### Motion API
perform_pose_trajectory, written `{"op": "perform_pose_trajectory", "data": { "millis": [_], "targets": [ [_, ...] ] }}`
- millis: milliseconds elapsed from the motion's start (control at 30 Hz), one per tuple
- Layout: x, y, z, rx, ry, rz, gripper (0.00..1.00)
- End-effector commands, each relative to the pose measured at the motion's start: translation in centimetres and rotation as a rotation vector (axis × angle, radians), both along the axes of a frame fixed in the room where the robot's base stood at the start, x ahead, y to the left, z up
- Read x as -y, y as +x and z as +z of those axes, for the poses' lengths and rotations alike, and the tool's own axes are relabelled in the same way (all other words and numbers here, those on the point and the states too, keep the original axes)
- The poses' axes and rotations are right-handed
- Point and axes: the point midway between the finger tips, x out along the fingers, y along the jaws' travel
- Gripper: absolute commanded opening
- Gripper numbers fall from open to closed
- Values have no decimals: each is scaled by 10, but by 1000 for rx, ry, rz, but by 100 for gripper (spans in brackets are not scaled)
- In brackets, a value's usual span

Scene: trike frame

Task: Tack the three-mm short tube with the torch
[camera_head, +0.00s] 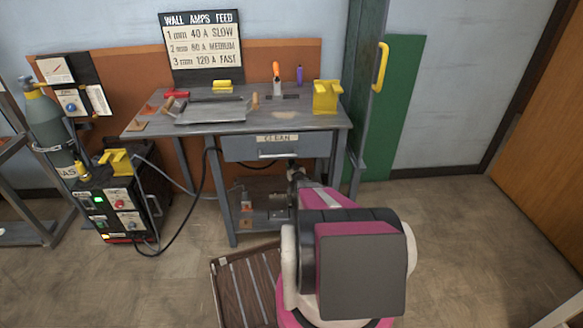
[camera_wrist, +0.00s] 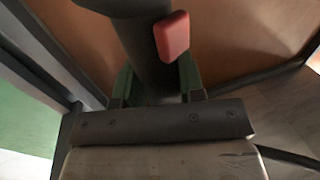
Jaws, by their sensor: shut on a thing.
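My gripper (camera_wrist: 156,84) is shut on the torch (camera_wrist: 148,55), a dark rounded body with a red trigger (camera_wrist: 172,37) between its green-padded fingers. The torch's tip is not in the wrist view. In the head view my arm hides most of the gripper, in front of the bench below its drawer. The workbench (camera_head: 225,125) carries a grey metal plate or tray (camera_head: 210,113) with small pieces around it. I cannot tell which piece is the three-mm short tube. The welder (camera_head: 120,210) stands on the floor at left, with a green display and a yellow holder (camera_head: 117,161) on top.
The wall chart (camera_head: 202,46) reads 3 mm, 120 A, FAST. A yellow stand (camera_head: 326,97) is at the bench's right end, a red clamp (camera_head: 175,93) at its left. A gas cylinder (camera_head: 47,120) stands left. A slatted mat (camera_head: 243,288) lies in front; floor at right is clear.

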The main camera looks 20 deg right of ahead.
Motion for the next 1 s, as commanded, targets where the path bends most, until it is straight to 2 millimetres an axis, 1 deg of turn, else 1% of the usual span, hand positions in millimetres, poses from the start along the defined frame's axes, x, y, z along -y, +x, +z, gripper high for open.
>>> {"op": "perform_pose_trajectory", "data": {
  "millis": [500,1000],
  "targets": [
    [0,0,1,2,0,0,13],
    [0,0,-4,2,0,0,13]
  ]
}}
